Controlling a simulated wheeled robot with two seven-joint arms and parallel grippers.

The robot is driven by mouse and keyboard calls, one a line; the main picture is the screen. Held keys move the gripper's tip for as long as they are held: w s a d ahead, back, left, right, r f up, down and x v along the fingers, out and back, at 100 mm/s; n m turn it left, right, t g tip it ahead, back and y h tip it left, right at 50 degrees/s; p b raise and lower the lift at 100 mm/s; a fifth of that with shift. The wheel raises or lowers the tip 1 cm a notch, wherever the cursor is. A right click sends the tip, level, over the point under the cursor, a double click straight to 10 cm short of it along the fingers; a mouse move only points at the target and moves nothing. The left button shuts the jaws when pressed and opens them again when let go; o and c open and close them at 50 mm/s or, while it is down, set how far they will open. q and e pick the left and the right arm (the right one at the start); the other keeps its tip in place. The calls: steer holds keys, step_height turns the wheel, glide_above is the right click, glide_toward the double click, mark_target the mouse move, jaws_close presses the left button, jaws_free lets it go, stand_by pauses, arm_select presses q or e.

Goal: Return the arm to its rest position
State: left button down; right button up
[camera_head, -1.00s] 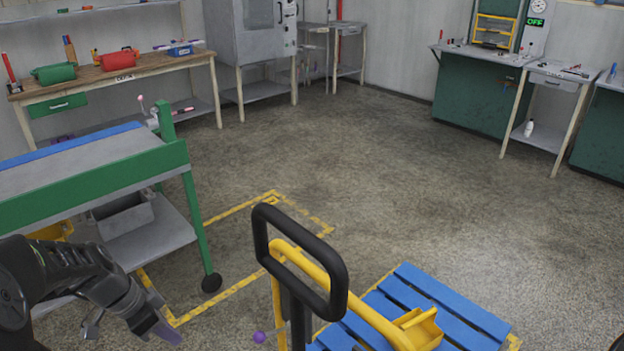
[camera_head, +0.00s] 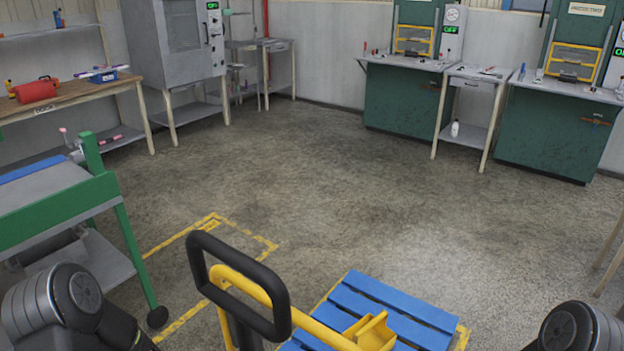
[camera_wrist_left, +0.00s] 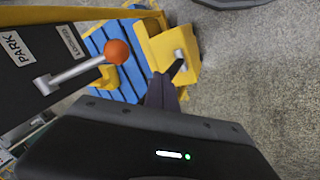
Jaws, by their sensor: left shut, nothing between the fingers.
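My left arm (camera_head: 68,305) shows at the lower left of the head view, folded low beside the green-framed table; its gripper is out of that view. In the left wrist view my left gripper (camera_wrist_left: 163,90) has its dark fingers together with nothing between them. The fingers point toward a yellow part and a blue slatted pallet. Part of my right arm (camera_head: 578,328) shows at the lower right edge of the head view. My right gripper is not in view.
A yellow hand truck with a black handle (camera_head: 283,318) and a blue pallet (camera_head: 390,308) stand in front. A green-framed table (camera_head: 60,212) is close at left. An orange-knobbed lever (camera_wrist_left: 117,52) sits close to the left gripper. The middle floor (camera_head: 300,170) is clear.

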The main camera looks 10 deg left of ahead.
arm_select(q)
steer(key=s+d+f+m+g+h, duration=0.1)
steer(key=s+d+f+m+g, duration=0.1)
steer(key=s+d, duration=0.7)
steer(key=shift+d+f+m+g, duration=0.35)
steer(key=shift+d+m, duration=0.45)
steer(key=shift+d, duration=0.3)
